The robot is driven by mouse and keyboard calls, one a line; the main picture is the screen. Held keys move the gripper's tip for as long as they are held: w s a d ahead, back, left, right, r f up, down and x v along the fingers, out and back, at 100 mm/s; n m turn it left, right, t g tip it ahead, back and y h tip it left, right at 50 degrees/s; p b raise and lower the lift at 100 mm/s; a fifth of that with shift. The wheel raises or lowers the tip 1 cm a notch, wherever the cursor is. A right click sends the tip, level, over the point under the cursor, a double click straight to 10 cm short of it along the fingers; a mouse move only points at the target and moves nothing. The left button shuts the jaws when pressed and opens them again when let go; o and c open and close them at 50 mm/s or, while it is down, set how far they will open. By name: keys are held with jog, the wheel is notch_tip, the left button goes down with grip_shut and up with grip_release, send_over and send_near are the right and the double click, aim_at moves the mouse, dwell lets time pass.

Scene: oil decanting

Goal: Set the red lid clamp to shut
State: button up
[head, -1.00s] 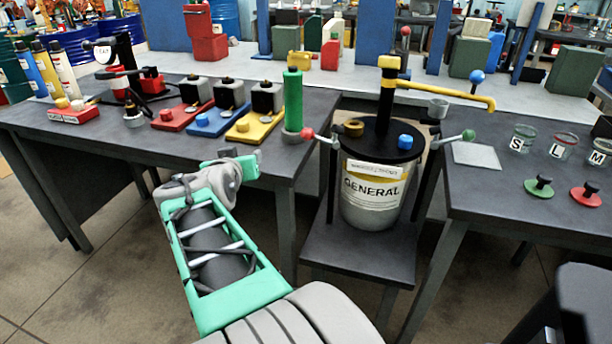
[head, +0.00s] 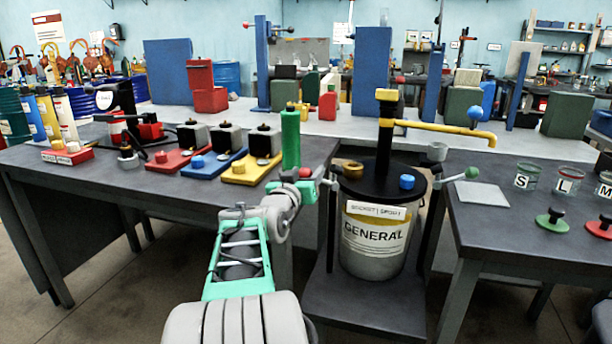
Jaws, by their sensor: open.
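The red lid clamp (head: 306,172) is a lever with a red knob at the left of the drum's black lid. Its short grey arm points left, away from the lid, and looks swung outward. The drum (head: 375,255) is pale with a "GENERAL" label and stands on a low dark stand. My gripper (head: 302,186) is at the red knob, with its jaws open. It partly hides the clamp, and I cannot tell whether the fingers touch it. The green-knobbed clamp (head: 471,173) at the lid's right also points outward.
A yellow-spouted pump (head: 386,130) rises from the lid. A green cylinder (head: 290,140) stands close behind my gripper on the left table's corner. Red, blue and yellow trays sit left of it. Jars and knobbed lids stand on the right table (head: 470,225).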

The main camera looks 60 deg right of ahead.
jog(key=shift+c, duration=0.3)
grip_shut()
jog(key=shift+f, duration=0.1)
dwell(0.9)
